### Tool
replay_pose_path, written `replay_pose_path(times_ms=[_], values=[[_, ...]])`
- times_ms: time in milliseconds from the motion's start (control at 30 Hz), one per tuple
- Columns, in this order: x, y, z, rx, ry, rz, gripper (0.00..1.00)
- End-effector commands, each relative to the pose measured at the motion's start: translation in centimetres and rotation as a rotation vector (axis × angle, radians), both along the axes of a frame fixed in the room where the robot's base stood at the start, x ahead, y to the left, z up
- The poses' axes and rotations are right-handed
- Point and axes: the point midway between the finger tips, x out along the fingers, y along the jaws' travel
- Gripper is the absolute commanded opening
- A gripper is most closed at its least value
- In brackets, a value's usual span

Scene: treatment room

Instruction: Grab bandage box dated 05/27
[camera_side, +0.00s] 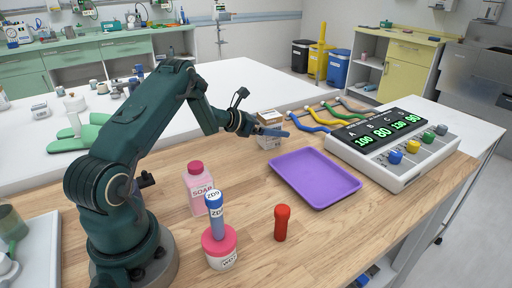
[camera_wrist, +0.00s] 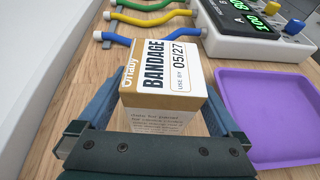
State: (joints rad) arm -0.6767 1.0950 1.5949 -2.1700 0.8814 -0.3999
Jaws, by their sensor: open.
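The bandage box (camera_wrist: 165,70) is white and tan, and its top reads "BANDAGE" and "USE BY 05/27" in the wrist view. In the side view the box (camera_side: 268,141) stands on the wooden table behind my gripper, which partly covers it. My gripper (camera_side: 272,131) is open. In the wrist view its blue fingers lie on either side of the near part of the box, with my gripper (camera_wrist: 158,115) pointing at it. I cannot tell whether the fingers touch the box.
A purple tray (camera_side: 314,178) lies right of the box. A monitor unit (camera_side: 400,163) with coloured cables (camera_side: 310,119) stands behind it. A pink-capped bottle (camera_side: 200,190), a blue tube (camera_side: 216,218) on a pink-lidded jar (camera_side: 220,250) and a red tube (camera_side: 281,223) stand nearer on the table.

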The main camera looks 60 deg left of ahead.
Motion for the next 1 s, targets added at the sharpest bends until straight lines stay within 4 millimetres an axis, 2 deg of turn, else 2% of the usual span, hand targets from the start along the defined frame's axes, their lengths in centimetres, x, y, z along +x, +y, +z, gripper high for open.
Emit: replay_pose_path(times_ms=[200, 500, 533, 667, 700, 733, 767, 1000], values=[[1.3, -0.2, -0.5, 0.000, 0.000, -0.001, 1.00], [1.4, -0.2, -0.6, -0.001, 0.001, 0.000, 1.00], [1.4, -0.2, -0.6, -0.001, 0.001, 0.000, 0.96], [1.4, -0.2, -0.6, -0.001, 0.001, 0.000, 0.46], [1.4, -0.2, -0.6, -0.001, 0.001, 0.000, 0.31], [1.4, -0.2, -0.6, -0.001, 0.001, 0.000, 0.20], [1.4, -0.2, -0.6, -0.001, 0.000, 0.000, 0.13], [1.4, -0.1, -0.5, 0.000, -0.001, 0.000, 0.13]])
